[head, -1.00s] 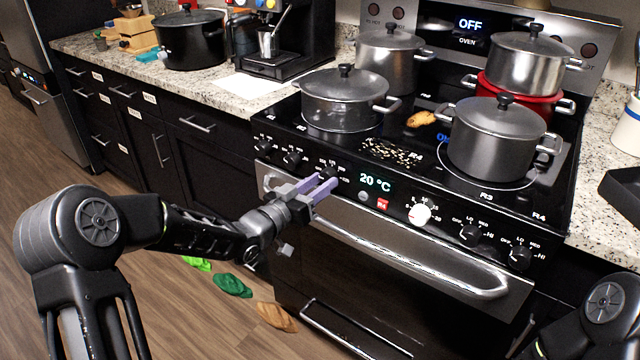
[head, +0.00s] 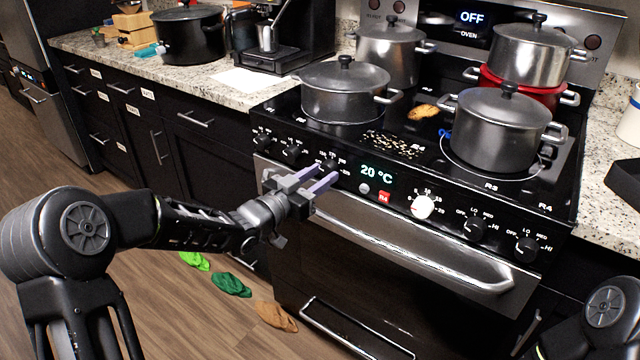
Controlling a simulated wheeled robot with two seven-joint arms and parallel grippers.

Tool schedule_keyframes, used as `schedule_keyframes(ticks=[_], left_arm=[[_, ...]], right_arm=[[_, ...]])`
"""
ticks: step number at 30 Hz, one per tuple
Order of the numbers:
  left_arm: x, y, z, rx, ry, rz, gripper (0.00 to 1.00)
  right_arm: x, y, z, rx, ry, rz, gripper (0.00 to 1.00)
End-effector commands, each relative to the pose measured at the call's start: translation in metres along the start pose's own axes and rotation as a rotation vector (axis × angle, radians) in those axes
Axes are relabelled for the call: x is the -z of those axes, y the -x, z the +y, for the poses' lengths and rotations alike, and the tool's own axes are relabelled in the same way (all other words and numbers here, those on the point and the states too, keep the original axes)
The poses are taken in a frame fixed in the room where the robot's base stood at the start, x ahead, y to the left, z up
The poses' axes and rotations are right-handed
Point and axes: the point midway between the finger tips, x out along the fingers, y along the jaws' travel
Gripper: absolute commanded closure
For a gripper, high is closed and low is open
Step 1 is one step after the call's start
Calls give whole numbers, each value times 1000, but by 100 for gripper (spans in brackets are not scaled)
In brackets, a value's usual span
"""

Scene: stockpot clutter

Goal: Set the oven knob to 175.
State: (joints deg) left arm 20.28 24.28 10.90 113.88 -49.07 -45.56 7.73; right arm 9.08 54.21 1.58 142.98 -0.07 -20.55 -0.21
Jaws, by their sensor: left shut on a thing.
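The oven knob (head: 331,164) is a black dial on the stove's front panel, just left of the green display (head: 376,175) that reads 20 °C. Its scale is partly covered, so its setting cannot be read. My left gripper (head: 329,170) reaches it from the lower left, its two pale purple fingers shut on the knob. My right gripper is out of view; only part of my right arm shows at the lower right.
Other black knobs (head: 474,229) and a white dial (head: 423,206) line the same panel. The oven handle (head: 420,238) runs just below. Several pots, including a large grey one (head: 498,132), stand on the cooktop. Cloths (head: 231,284) lie on the floor.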

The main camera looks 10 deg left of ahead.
Motion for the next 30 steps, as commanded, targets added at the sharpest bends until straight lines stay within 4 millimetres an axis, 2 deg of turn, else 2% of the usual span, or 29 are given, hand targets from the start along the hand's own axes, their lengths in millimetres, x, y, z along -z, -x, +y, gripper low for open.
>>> schedule_keyframes(ticks=[1, 9, 18, 30], left_arm=[[-5, 0, 0, 0, -41, 1, 100], [-5, 0, 0, 3, -289, -16, 100], [-5, 0, 0, 7, -572, -35, 100], [-3, 0, 1, 13, -950, -61, 100]], right_arm=[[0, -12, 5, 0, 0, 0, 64], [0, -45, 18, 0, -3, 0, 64], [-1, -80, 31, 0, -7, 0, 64], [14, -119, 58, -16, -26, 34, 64]])
